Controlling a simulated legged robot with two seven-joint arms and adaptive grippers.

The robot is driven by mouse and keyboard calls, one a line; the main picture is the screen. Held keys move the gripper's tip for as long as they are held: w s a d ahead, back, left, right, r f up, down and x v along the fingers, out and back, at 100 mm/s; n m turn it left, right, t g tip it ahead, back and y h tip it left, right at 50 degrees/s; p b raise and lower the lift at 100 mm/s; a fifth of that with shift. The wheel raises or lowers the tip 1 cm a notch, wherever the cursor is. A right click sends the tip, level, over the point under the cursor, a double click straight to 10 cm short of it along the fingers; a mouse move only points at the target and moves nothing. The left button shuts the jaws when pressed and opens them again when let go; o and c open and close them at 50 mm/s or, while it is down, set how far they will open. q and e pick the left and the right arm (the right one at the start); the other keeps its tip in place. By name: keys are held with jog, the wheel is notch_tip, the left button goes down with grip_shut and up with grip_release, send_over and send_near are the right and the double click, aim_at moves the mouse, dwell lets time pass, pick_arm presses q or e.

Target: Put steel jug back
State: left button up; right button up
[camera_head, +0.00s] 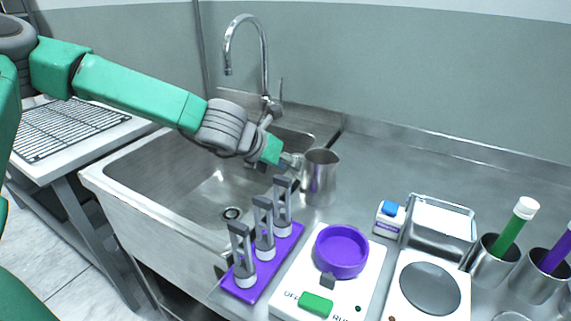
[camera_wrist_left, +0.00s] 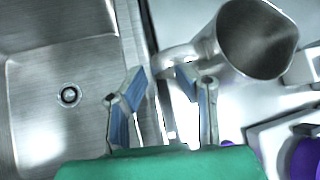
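The steel jug (camera_head: 320,178) stands upright on the steel counter, just right of the sink and behind the purple rack. In the left wrist view the jug (camera_wrist_left: 258,40) is at the upper right, with its mouth facing the camera and its handle towards the fingers. My left gripper (camera_head: 289,160) is at the jug's left, handle side. In the wrist view my left gripper (camera_wrist_left: 162,76) has its two fingers apart, with the handle close to the gap between them. Whether a finger touches the handle I cannot tell. My right gripper is not in view.
The sink (camera_head: 185,175) with a tall faucet (camera_head: 264,60) is on the left. A purple rack (camera_head: 262,265) with several grey-topped holders, a white device with a purple bowl (camera_head: 342,250), a scale (camera_head: 430,288) and a steel tray (camera_head: 441,222) crowd the front. The back right counter is clear.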

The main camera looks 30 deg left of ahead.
pick_arm(q)
jog(key=shift+s+a+r, duration=0.15)
jog(key=shift+r, duration=0.15)
jog(key=p+v, duration=0.3)
jog(key=v, duration=0.8)
jog(key=shift+s+p, duration=0.25)
jog(key=shift+p, duration=0.15)
